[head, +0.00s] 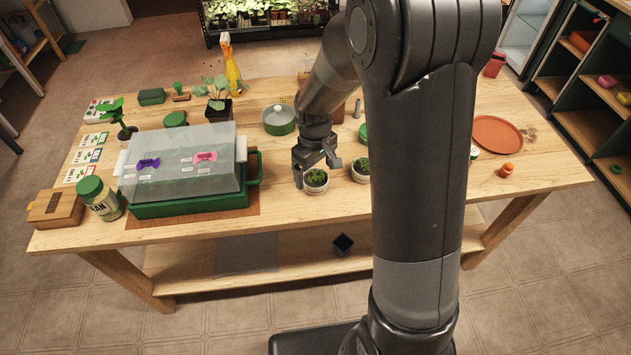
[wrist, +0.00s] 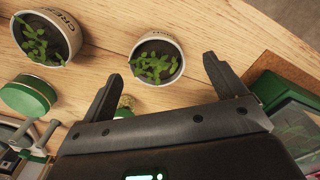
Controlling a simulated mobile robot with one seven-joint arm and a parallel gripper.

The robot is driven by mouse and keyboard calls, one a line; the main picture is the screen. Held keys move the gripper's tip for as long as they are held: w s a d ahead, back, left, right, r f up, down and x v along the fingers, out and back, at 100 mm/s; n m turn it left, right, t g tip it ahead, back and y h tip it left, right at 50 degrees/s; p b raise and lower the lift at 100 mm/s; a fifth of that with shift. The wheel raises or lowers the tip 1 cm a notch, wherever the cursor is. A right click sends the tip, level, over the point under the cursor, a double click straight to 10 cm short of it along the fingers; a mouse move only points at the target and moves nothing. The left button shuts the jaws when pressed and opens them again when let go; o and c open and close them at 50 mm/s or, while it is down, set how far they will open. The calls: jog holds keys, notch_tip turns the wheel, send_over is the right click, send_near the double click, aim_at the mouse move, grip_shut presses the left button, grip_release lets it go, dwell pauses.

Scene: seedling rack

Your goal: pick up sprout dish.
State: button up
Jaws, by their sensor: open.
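Two small pale round dishes with green sprouts stand side by side on the table. The nearer sprout dish (head: 316,188) is by my gripper (head: 316,170); in the wrist view this sprout dish (wrist: 157,57) lies just ahead of the fingertips, roughly between their lines. The second sprout dish (head: 361,172) is just to the right, partly behind my arm; in the wrist view it is the lettered dish (wrist: 62,52) at upper left. My gripper is open and empty, one finger on each side of the nearer dish's position. Whether a finger touches it I cannot tell.
A green tray (head: 190,207) with a clear cover (head: 180,165) stands left of my gripper. A green round lid (wrist: 28,95) lies beside the dishes. The table front (head: 290,207) is bare. My arm hides part of the table.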

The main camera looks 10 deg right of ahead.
aim_at(315, 178)
jog(key=f, duration=0.4)
jog(key=shift+w+d+f, duration=0.1)
jog(key=shift+w+f, duration=0.1)
jog(key=shift+w, duration=0.05)
jog(key=shift+c, duration=0.6)
jog(key=c, duration=1)
jog(key=shift+r, duration=0.15)
